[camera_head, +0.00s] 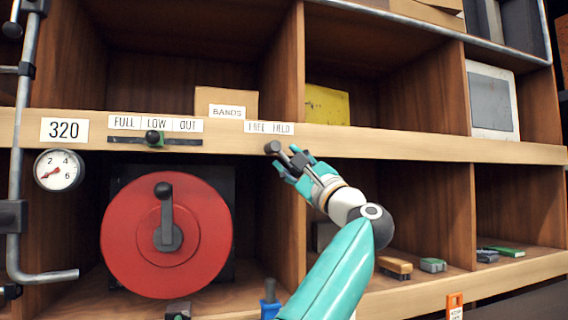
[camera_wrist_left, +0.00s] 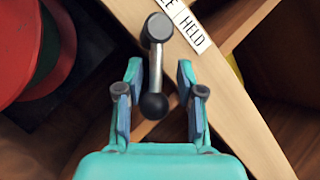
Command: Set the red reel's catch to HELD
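The red reel (camera_head: 166,235) with its grey crank (camera_head: 167,222) stands in the lower left compartment; part of it shows in the left wrist view (camera_wrist_left: 18,45). The catch is a grey lever with a dark ball end (camera_wrist_left: 154,105), mounted on the shelf edge under the FREE/HELD label (camera_head: 269,128). From its pivot (camera_head: 272,148), the lever slants right and down, to the HELD side. My left gripper (camera_head: 294,165) is open, with one finger on each side of the ball and gaps visible in the left wrist view (camera_wrist_left: 156,95). My right gripper is not in view.
A FULL/LOW/OUT slider (camera_head: 154,139) and a gauge (camera_head: 60,170) are left of the catch. A BANDS box (camera_head: 226,97) sits above. A wooden upright (camera_head: 291,200) stands behind my gripper. A blue-handled item (camera_head: 270,298) is below; a brown brush (camera_head: 394,267) lies right.

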